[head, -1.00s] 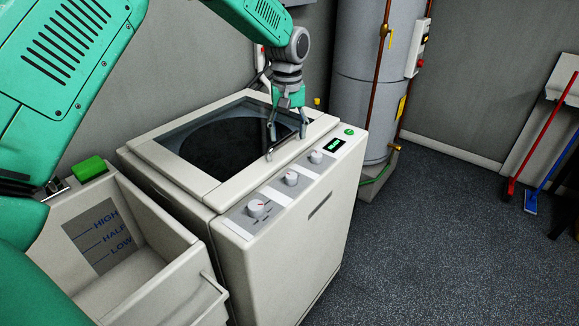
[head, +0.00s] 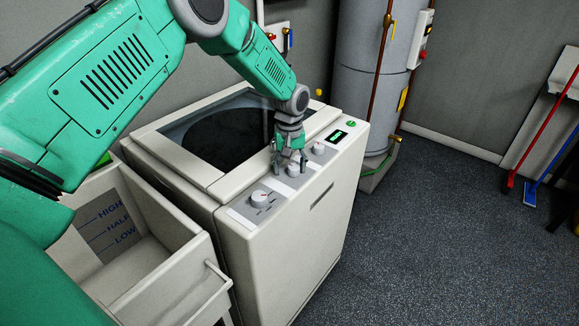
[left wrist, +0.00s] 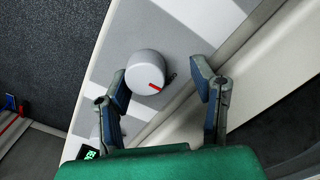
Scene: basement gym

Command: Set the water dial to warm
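The washing machine (head: 225,200) has a panel with three round dials: the near dial (head: 261,199), the middle dial (head: 293,170) and the far dial (head: 318,148). I cannot read which one is the water dial. My left gripper (head: 290,170) points down over the middle dial, its fingers either side of it. In the left wrist view a grey dial (left wrist: 145,70) with a red mark lies between the open fingertips (left wrist: 158,68), nearer the left finger. A gap shows to the right finger; contact on the left is unclear. My right gripper is out of view.
A green-lit display (head: 337,136) and green button (head: 351,125) sit beyond the far dial. The dark lid window (head: 225,135) lies left of the panel. An open bin with level marks (head: 150,270) stands at the left.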

